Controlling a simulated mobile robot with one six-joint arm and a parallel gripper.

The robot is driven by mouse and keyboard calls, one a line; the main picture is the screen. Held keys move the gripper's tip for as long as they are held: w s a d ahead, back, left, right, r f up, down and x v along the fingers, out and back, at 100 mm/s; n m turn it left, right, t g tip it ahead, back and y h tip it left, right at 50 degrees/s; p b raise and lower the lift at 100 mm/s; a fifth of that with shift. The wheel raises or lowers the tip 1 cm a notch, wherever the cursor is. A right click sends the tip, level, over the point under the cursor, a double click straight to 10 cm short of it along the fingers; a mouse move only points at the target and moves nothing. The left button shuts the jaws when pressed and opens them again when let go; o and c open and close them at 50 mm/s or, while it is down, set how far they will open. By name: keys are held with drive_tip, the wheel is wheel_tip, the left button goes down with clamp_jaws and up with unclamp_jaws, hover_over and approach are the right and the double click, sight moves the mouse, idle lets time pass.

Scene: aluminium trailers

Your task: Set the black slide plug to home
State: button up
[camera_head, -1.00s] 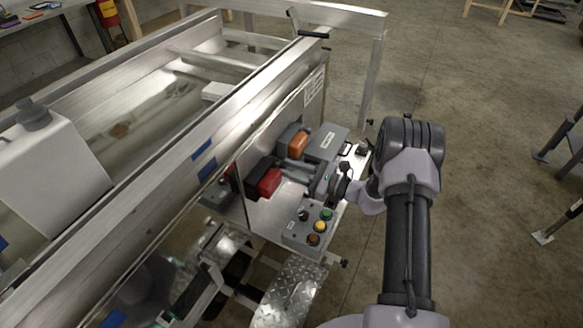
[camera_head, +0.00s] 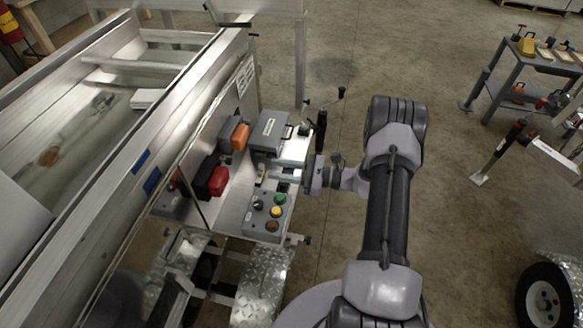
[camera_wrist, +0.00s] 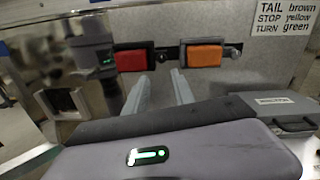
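A grey control box (camera_head: 258,226) on the silver shelf carries several round coloured parts: yellow, green, orange-brown and one black (camera_head: 258,205). I take the black one for the black slide plug, but its setting is too small to read. It does not show clearly in the wrist view. My gripper (camera_head: 285,175) is above the shelf, behind the box and apart from the black part. In the wrist view its two grey fingers (camera_wrist: 162,92) are apart with nothing between them, pointing toward the panel with the lamps.
A red lamp (camera_head: 217,181) and an orange lamp (camera_head: 239,136) sit on the trailer's upright panel. A grey case (camera_head: 271,132) stands on the shelf's far end. A wall sign (camera_wrist: 285,16) reads tail brown, stop yellow, turn green. Open floor (camera_head: 400,60) lies to the right.

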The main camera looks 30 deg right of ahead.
drive_tip(key=v, duration=0.4)
drive_tip(key=shift+s, duration=0.1)
drive_tip(key=s+a+r+n+g+h, duration=0.2)
drive_tip(key=s+a+r+n+g, duration=0.3)
drive_tip(key=a+r, duration=0.3)
drive_tip(key=s+a+r+n+g+h, duration=0.1)
drive_tip(key=s+a+r+n+g, duration=0.1)
drive_tip(key=a+r+n+g, duration=0.5)
drive_tip(key=s+a+r+n+t+h+b, duration=0.1)
drive_tip(key=s+r+n+t+h, duration=0.2)
drive_tip(key=s, duration=0.4)
drive_tip(key=s+a+r+n+t+h, duration=0.2)
drive_tip(key=s+r+n+t+h, duration=0.1)
drive_tip(key=s, duration=0.5)
wheel_tip(320, 180, up, 3)
drive_tip(key=n+h, duration=0.1)
drive_tip(key=h, duration=0.1)
drive_tip(key=shift+s+a+f+n+h+b, duration=0.2)
drive_tip(key=shift+a+n+h+b, duration=0.1)
drive_tip(key=shift+n+h+b, duration=0.1)
drive_tip(key=shift+f, duration=0.1)
